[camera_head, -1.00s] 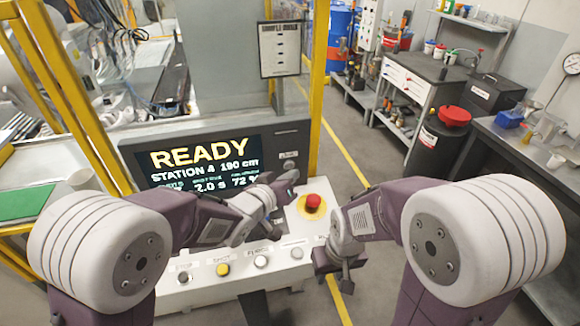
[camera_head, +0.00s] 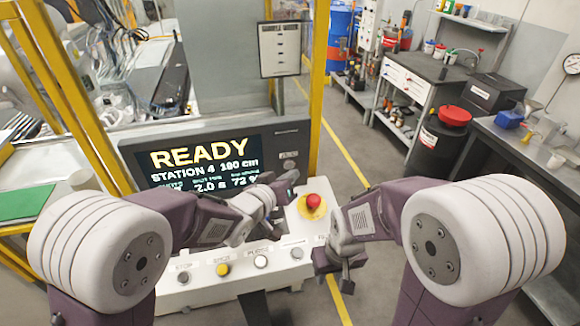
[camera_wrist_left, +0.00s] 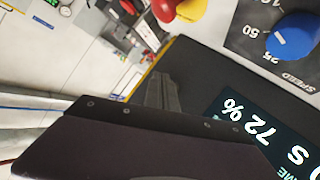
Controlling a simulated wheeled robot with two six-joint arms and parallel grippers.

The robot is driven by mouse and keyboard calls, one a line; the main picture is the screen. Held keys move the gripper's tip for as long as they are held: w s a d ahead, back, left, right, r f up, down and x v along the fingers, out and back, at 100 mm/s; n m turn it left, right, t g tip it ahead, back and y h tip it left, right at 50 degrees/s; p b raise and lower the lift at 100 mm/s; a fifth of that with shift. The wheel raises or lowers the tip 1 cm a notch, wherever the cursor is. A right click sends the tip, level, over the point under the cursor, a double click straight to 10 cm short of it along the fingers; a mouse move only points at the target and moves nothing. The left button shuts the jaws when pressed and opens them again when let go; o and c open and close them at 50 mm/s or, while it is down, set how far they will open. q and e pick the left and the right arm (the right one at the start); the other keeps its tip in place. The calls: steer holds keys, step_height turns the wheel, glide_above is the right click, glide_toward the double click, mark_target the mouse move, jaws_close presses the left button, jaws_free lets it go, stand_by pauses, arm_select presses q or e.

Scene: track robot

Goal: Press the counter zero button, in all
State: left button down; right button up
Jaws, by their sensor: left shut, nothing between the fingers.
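A control panel (camera_head: 225,290) holds a row of round buttons: a grey one (camera_head: 184,277), a yellow one (camera_head: 222,269) and two pale ones (camera_head: 260,261) (camera_head: 296,252). Their labels are too small to read surely, so I cannot tell which one is counter zero. A small pale button (camera_head: 289,165) sits right of the display (camera_head: 205,165). My left gripper (camera_head: 288,178) is shut and empty, just below that small button; contact cannot be told. In the left wrist view its dark fingers (camera_wrist_left: 163,90) point toward the display's edge. My right gripper (camera_head: 345,271) hangs right of the panel.
A red mushroom button on a yellow base (camera_head: 313,202) stands close to the right of my left gripper. A blue speed knob (camera_wrist_left: 292,38) shows in the left wrist view. Yellow posts (camera_head: 318,90) flank the station.

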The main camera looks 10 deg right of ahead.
arm_select(q)
steer(key=shift+w, duration=0.1)
steer(key=shift+w, duration=0.35)
steer(key=shift+w, duration=0.45)
stand_by(0.6)
steer(key=shift+s, duration=0.9)
